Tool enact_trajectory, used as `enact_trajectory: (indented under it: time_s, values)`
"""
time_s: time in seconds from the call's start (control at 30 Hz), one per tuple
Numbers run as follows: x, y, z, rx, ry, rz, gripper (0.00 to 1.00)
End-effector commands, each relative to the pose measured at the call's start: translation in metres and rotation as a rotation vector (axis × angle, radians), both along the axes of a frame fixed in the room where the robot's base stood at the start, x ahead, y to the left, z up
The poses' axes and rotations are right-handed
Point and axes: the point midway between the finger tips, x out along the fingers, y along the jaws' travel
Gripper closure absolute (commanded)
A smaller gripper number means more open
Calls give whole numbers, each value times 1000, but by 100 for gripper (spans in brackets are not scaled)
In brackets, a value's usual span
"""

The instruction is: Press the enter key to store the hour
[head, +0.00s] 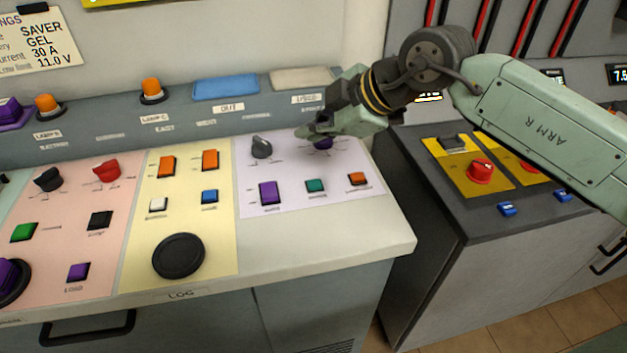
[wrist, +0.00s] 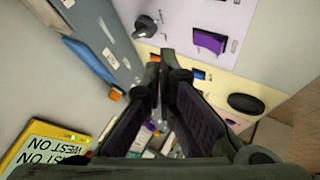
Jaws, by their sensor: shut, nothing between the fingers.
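My gripper (head: 308,132) is shut and empty. The lilac section also bears a purple rocker (head: 268,193), a teal key (head: 316,186) and an orange key (head: 359,179), all clear of the gripper. Key labels are too small to read, so I cannot tell which key is enter. In the wrist view the shut fingers (wrist: 160,68) show near the grey knob (wrist: 145,27) and the purple rocker (wrist: 209,41).
The yellow section has orange rockers (head: 210,160), a blue key (head: 209,196), a white key (head: 158,204) and a black disc (head: 178,256). Orange lamps (head: 152,90) stand on the rear ledge. A second cabinet (head: 480,235) with a red knob (head: 480,171) stands at the right.

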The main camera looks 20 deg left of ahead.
Motion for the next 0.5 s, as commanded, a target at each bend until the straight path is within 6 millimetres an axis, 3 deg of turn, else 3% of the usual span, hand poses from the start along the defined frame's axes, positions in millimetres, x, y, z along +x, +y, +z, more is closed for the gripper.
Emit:
enact_trajectory:
  time_s: [0.27,0.5]
  values:
    - [-1,1,-10,2,1,3,100]
    - [-1,1,-38,3,1,3,100]
